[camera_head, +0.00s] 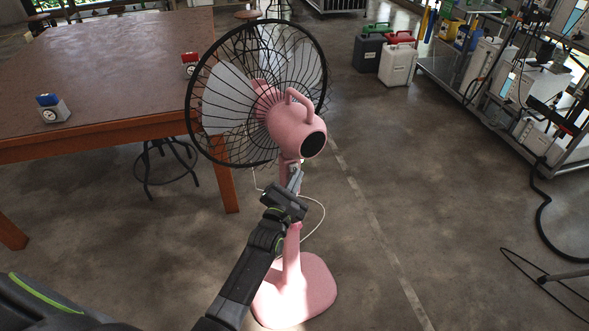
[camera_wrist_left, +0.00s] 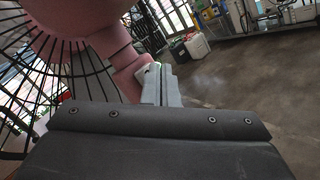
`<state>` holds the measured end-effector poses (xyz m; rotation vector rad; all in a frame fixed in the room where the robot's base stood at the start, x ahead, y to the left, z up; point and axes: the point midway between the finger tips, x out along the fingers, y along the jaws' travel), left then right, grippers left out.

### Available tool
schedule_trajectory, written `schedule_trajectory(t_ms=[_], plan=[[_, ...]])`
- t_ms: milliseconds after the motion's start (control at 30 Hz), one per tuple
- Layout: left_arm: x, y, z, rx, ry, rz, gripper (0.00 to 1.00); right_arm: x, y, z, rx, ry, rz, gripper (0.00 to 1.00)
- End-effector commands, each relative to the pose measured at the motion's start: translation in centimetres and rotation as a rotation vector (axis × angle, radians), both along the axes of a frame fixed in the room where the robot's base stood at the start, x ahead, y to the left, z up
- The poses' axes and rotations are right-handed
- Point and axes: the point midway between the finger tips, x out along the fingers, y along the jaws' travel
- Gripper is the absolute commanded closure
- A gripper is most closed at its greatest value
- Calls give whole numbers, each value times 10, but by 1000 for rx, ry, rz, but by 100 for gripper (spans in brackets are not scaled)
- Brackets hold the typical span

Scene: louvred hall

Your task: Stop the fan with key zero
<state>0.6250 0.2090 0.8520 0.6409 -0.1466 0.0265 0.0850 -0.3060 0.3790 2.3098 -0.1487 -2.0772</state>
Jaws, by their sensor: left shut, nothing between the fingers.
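A pink standing fan (camera_head: 297,128) with a black wire cage stands on the floor in front of the table, its round pink base (camera_head: 318,290) below. Its motor housing faces me. My left gripper (camera_head: 295,176) is shut with nothing in it, its tips at the fan's neck just under the housing. In the left wrist view the closed fingers (camera_wrist_left: 161,84) point up at the pink neck (camera_wrist_left: 126,66); I cannot tell whether they touch it. The keys are not clear in either view, and part of the stem is behind my gripper. My right gripper is not in view.
A brown table (camera_head: 110,70) stands at the left with two small boxes on it, one blue-topped (camera_head: 54,110). A stool (camera_head: 165,165) is under it. Canisters (camera_head: 397,65) and a metal cart (camera_head: 490,100) stand at the right. A thin cord lies by the fan; floor right of it is clear.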

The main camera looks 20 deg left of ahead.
Motion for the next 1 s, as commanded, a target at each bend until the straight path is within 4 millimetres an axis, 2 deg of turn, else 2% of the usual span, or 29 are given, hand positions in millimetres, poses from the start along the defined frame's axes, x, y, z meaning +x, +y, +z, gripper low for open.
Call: schedule_trajectory(t_ms=[1000], plan=[[6,5,-1,0,1,0,100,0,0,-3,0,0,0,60]])
